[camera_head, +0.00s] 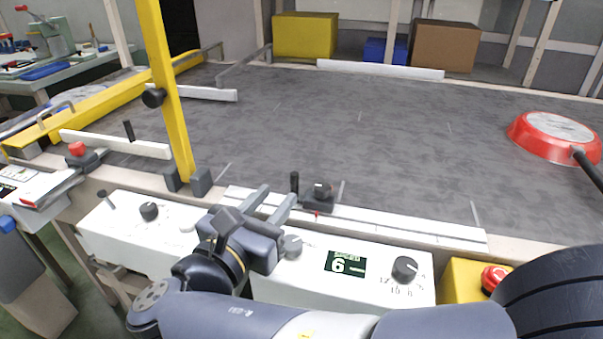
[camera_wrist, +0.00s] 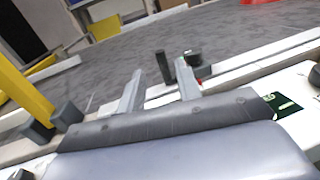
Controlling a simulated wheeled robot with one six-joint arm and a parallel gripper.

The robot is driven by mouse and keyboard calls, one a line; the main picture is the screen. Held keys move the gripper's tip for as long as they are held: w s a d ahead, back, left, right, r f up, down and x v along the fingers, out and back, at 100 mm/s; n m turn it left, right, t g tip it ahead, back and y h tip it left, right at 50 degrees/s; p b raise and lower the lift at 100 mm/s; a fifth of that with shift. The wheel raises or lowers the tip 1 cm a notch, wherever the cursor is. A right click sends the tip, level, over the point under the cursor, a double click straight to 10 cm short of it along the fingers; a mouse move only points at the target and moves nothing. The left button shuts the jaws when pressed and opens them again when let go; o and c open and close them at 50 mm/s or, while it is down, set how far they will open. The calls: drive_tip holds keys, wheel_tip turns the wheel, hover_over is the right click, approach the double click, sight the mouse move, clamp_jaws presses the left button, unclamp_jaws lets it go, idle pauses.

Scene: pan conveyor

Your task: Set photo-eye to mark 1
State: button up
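A small dark slider, which looks like the photo-eye (camera_head: 318,200), sits on the white rail (camera_head: 400,224) at the near edge of the belt. It has an upright black post (camera_head: 294,183), a knob on top and a red pointer at its front. My gripper (camera_head: 277,193) is open and empty, just left of the post in the head view. In the wrist view the post (camera_wrist: 162,66) appears between and beyond the fingertips, and I cannot tell if they touch it. The rail's marks are too small to read.
A white control panel (camera_head: 330,293) with dials and a display reading 6 lies below the rail. A yellow post (camera_head: 166,90) stands left of my gripper. A red pan (camera_head: 553,137) lies on the grey belt (camera_head: 400,130) at right. A red emergency button (camera_head: 494,278) is at lower right.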

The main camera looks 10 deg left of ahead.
sight(292, 179)
drive_tip(key=b+x, duration=0.1)
drive_tip(key=x, duration=0.6)
drive_tip(key=shift+w+b, duration=0.3)
drive_tip(key=shift+b, duration=0.1)
drive_tip(key=shift+c, duration=0.4)
drive_tip(key=shift+f, duration=0.1)
clamp_jaws()
